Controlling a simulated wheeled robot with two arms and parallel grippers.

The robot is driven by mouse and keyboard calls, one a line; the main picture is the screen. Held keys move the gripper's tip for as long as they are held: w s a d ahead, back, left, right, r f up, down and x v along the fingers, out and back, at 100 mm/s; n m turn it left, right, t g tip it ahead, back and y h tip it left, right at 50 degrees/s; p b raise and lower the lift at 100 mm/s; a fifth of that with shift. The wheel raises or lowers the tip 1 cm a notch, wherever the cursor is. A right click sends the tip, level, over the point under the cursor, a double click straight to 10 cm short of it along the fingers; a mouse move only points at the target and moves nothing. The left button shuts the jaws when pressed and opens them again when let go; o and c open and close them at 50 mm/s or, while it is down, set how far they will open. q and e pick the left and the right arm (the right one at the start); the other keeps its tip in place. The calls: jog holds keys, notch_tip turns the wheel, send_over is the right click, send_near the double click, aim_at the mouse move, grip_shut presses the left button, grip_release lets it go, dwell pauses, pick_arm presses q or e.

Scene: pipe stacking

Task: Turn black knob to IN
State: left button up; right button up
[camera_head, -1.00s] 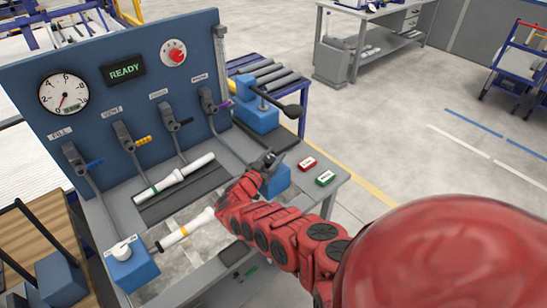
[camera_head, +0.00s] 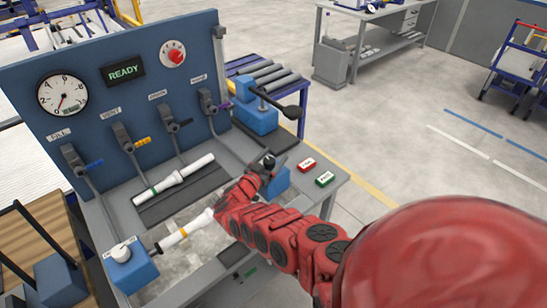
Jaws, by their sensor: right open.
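The black knob (camera_head: 269,160) sits at the blue block (camera_head: 280,183) on the front right of the bench. Its label and pointer cannot be read. My right gripper (camera_head: 264,167) is at the knob, with its dark fingers open close around or beside it; I cannot tell whether they touch it. The fingers and red wrist hide part of the knob and block. My left gripper is not in view.
A red button (camera_head: 307,165) and a green button (camera_head: 325,179) lie right of the block. Two white pipes (camera_head: 173,180) (camera_head: 185,230) lie left of my arm. The back panel (camera_head: 125,40) carries a gauge, READY display and several levers.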

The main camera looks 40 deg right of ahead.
jog(key=shift+s+a, duration=0.15)
jog(key=shift+a, duration=0.25)
jog(key=v, duration=1.6)
jog(key=shift+a, duration=0.15)
